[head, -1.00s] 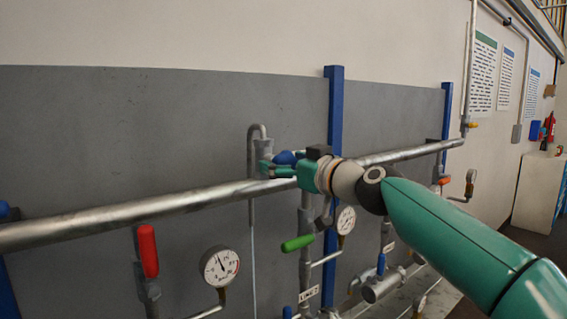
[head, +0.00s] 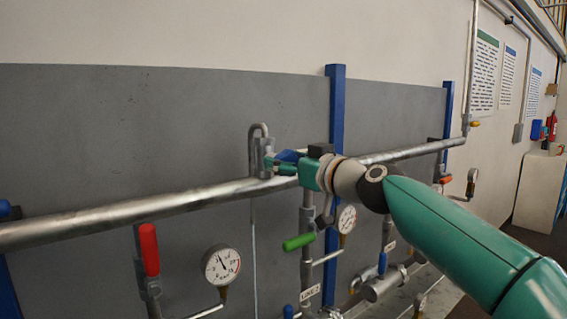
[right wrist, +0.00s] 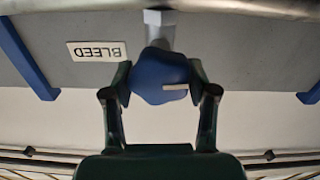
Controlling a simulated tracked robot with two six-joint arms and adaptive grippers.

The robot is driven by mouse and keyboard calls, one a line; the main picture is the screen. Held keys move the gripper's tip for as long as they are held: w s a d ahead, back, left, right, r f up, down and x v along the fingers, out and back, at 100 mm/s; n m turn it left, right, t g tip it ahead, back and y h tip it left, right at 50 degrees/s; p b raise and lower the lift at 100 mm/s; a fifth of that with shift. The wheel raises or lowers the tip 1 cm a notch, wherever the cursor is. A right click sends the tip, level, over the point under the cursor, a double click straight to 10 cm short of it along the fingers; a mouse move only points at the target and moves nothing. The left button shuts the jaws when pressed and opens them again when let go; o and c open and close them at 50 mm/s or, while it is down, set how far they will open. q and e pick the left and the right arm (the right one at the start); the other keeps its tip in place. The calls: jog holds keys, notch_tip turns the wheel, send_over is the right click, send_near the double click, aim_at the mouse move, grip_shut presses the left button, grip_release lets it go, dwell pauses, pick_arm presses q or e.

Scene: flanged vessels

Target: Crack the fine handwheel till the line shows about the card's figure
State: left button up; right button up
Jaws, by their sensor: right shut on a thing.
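My right gripper (head: 277,163) is at the main pipe by the blue post. In the right wrist view its two fingers (right wrist: 160,92) are shut on a blue handwheel (right wrist: 160,76), one on each side. A pale mark on the wheel points right. A plate reading BLEED (right wrist: 97,51), upside down, is beside its stem. In the head view the handwheel (head: 290,156) is partly hidden by the gripper. A round white gauge (head: 221,264) has its needle pointing up and slightly left; its figures are too small to read. No card's figure is readable. My left gripper is not in view.
The main pipe (head: 130,209) crosses the grey panel. A second gauge (head: 347,219) is right of the blue post (head: 336,105). Posted sheets (head: 485,72) hang at the right.

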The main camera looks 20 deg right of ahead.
jog(key=shift+f+m, duration=0.3)
jog(key=shift+m, duration=0.1)
jog(key=m, duration=0.3)
jog(key=shift+w, duration=0.1)
jog(key=m, duration=0.5)
jog(key=shift+d+f, duration=0.1)
jog(key=m+p, duration=0.1)
jog(key=m, duration=0.4)
jog(key=shift+f, duration=0.1)
jog(key=m+p, duration=0.1)
jog(key=m, duration=0.3)
jog(key=shift+d+f+m, duration=0.1)
jog(key=shift+m, duration=0.2)
